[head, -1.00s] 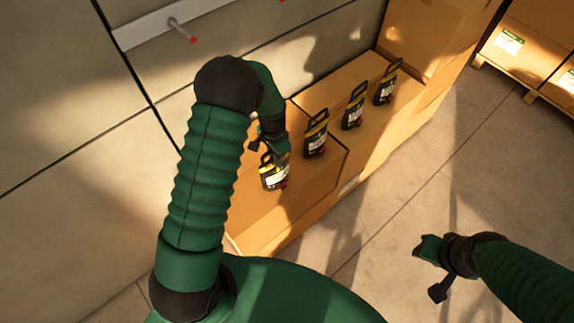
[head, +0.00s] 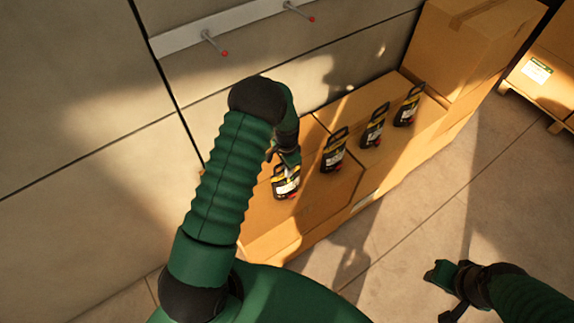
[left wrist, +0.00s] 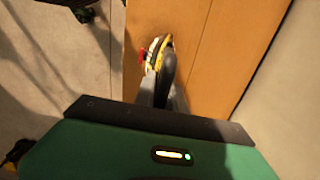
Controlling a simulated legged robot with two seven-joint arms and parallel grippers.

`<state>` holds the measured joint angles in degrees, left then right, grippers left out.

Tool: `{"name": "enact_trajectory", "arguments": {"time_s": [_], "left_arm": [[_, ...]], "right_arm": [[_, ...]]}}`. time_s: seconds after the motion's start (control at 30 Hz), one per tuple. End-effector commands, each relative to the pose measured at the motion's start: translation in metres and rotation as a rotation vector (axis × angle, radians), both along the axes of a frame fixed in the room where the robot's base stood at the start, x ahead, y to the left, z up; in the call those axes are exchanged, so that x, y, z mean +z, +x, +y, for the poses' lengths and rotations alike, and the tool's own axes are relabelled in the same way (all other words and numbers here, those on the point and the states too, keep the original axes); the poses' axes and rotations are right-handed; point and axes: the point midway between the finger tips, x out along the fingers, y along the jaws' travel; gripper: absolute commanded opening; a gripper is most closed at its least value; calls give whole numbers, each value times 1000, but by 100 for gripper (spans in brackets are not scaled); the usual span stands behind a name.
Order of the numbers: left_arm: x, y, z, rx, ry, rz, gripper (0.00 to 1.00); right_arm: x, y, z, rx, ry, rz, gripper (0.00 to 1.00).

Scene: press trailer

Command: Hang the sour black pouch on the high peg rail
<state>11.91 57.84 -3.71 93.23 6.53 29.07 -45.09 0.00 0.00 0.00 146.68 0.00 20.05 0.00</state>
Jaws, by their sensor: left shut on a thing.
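A row of black pouches with yellow trim and handle loops stands on the cardboard boxes in the head view. My left gripper (head: 287,166) is shut on the nearest pouch (head: 286,184), at its top. This pouch also shows in the left wrist view (left wrist: 156,52), partly hidden by the gripper. Three other pouches (head: 334,152) (head: 374,127) (head: 409,106) stand farther right, apart from it. The print is too small to tell the flavour. The white peg rail (head: 245,18) is on the wall, with pegs tipped in red. My right gripper (head: 447,285) is empty at the lower right.
The cardboard boxes (head: 310,215) stand along the wall. A taller box (head: 465,40) stands behind the pouches at the right. Boxes on a pallet (head: 545,80) are at the far right. The floor (head: 410,215) between is clear.

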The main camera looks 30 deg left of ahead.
Motion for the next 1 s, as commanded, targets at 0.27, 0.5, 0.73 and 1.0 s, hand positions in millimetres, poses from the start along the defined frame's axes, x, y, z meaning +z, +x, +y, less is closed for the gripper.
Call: {"name": "enact_trajectory", "arguments": {"time_s": [0.27,0.5,0.73,1.0], "left_arm": [[-1,0,0,0,0,0,20],[-1,0,0,0,0,0,36],[-6,0,0,-1,1,2,36],[49,8,-3,-1,2,-10,36]], "right_arm": [[-2,0,0,0,0,0,36],[-1,0,0,0,0,0,36],[-5,0,0,0,0,0,36],[-29,0,0,0,0,0,36]]}}
